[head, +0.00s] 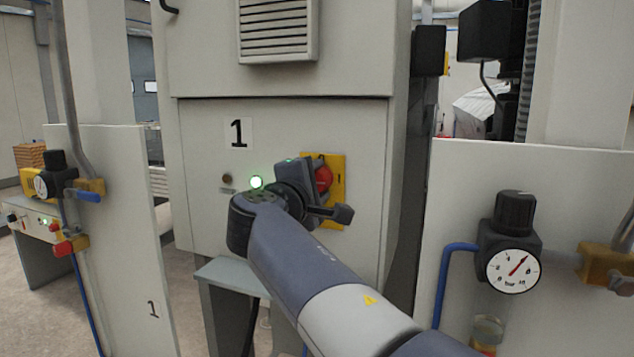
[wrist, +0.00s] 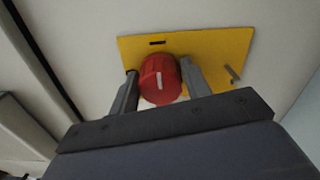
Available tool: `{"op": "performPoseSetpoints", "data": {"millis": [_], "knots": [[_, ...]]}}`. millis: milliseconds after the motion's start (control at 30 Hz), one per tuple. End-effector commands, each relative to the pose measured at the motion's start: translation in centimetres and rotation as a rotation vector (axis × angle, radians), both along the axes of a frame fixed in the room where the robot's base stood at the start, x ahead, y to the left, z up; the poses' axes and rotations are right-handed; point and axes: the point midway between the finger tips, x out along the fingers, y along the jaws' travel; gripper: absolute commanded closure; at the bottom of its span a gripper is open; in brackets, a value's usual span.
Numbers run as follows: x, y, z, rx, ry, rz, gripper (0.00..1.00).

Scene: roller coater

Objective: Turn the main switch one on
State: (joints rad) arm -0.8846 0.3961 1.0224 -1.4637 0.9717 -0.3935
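The main switch is a round red knob (head: 323,179) on a yellow plate (head: 336,169), on the grey cabinet front below the number 1. In the wrist view the knob (wrist: 160,80) has a white mark that runs nearly upright in the picture. My gripper (wrist: 160,77) has one finger on each side of the knob, with no clear gap on either side. It looks shut on the knob. In the head view my gripper and wrist cover the knob's left side and part of the plate.
A grey ledge (head: 228,272) is below. White panels with a gauge on the left (head: 41,184) and a pressure gauge on the right (head: 514,269) flank the arm.

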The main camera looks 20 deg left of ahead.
Motion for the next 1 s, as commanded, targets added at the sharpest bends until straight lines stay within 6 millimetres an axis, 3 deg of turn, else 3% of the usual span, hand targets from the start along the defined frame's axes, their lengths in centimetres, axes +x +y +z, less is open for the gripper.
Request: {"op": "performPoseSetpoints", "data": {"millis": [200, 533, 1000], "knots": [[0.0, 0.0, 0.0, -0.001, -0.001, 0.0, 0.37], [-0.8, 0.1, 0.1, -0.002, -0.002, 0.001, 0.37], [-9.2, 0.8, 0.1, -0.001, -0.001, 0.003, 0.37]]}}
